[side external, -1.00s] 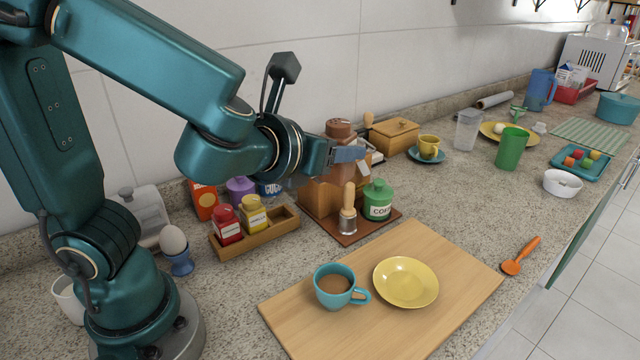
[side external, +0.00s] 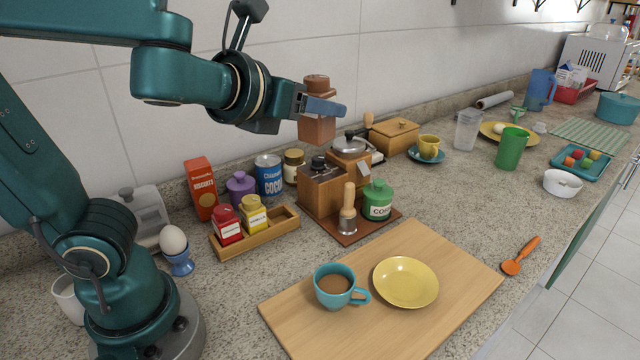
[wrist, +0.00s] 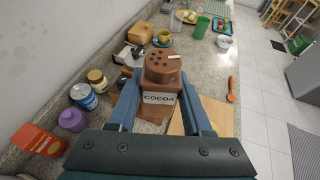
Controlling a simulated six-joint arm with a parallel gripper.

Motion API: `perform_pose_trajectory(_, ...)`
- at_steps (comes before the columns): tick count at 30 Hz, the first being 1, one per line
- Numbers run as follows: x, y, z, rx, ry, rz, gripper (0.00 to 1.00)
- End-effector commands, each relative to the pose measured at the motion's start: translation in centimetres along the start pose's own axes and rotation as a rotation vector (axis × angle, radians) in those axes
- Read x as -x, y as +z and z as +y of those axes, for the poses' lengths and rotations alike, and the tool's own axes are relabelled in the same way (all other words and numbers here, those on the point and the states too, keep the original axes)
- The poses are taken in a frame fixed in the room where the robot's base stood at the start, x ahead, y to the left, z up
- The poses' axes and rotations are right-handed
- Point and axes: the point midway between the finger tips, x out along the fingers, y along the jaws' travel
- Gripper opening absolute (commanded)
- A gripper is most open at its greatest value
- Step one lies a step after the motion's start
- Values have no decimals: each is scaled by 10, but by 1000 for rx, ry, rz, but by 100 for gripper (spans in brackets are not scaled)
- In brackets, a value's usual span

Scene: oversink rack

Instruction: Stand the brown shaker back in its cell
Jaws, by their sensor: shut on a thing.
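The brown shaker (side external: 317,128) has a holed, domed top and a COCOA label, seen in the wrist view (wrist: 160,98). My gripper (side external: 322,106) is shut on its body and holds it upright, in the air over the coffee grinder area. The wooden rack (side external: 262,234) stands lower left of it on the counter. It holds a red shaker (side external: 226,226) and a yellow shaker (side external: 253,215). The cell at its right end looks empty. In the wrist view both fingers flank the shaker, and the rack is not visible.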

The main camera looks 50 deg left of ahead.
Motion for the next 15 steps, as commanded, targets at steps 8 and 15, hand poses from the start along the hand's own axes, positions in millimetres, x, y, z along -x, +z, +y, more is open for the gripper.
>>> perform_pose_trajectory(8, 0, 0, 7, 23, 59, -1, 0)
perform_pose_trajectory(15, -12, 1, 38, 138, 358, 2, 0)
